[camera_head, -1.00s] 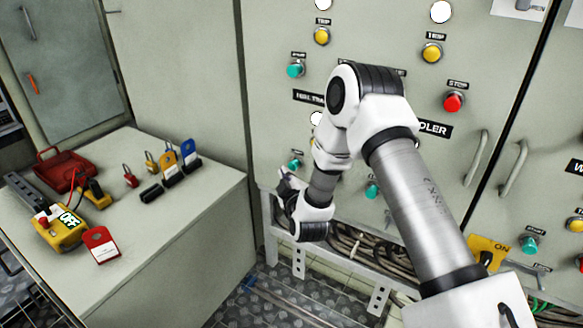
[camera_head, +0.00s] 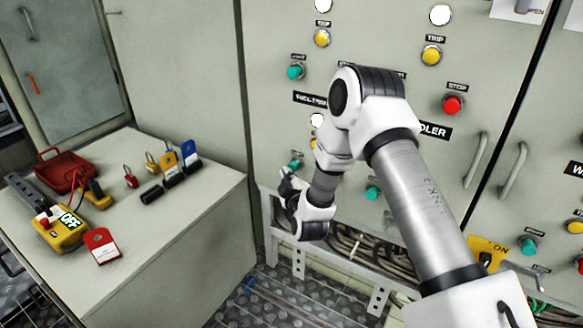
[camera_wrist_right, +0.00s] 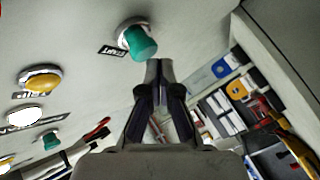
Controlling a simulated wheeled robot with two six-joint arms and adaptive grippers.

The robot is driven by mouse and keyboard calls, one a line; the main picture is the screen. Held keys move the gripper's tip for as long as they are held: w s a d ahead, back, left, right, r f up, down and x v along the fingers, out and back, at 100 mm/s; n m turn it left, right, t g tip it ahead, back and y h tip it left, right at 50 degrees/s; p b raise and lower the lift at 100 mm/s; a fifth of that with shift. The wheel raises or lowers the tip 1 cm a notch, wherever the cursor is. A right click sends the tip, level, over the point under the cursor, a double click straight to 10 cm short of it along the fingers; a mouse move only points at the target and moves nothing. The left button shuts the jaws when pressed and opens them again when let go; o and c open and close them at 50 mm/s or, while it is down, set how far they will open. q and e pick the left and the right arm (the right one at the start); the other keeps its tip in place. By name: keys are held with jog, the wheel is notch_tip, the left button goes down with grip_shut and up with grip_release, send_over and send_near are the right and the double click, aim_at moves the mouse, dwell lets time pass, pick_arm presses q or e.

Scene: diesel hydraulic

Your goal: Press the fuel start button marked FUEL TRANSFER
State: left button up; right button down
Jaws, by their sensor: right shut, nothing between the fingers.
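A dark label (camera_head: 309,98), only partly legible and cut off by my arm, sits on the grey cabinet. It appears to begin the FUEL TRANSFER marking. Below it is a teal button (camera_head: 296,160), with a small label beside it. My right gripper (camera_head: 286,178) is shut and empty, just below this button. In the right wrist view, the shut fingertips (camera_wrist_right: 160,66) are close beside and below a teal button (camera_wrist_right: 139,43) with a START label. I cannot tell whether they touch it. My right arm hides part of the panel. My left gripper is not in view.
Other buttons are near: a teal one (camera_head: 295,72) above, another teal one (camera_head: 373,192) to the right, and a red STOP button (camera_head: 453,105). A bench (camera_head: 215,205) with padlocks and tags stands left. Exposed cables (camera_head: 365,245) run below the panel.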

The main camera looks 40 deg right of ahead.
jog(key=shift+w+d, duration=0.25)
jog(key=shift+d, duration=0.3)
dwell(0.8)
jog(key=shift+s+a+p, duration=0.35)
jog(key=shift+a, duration=0.5)
jog(key=a, duration=0.1)
jog(key=s+a, duration=0.1)
jog(key=a, duration=0.1)
jog(key=s+a, duration=0.1)
jog(key=shift+a, duration=0.3)
dwell(0.7)
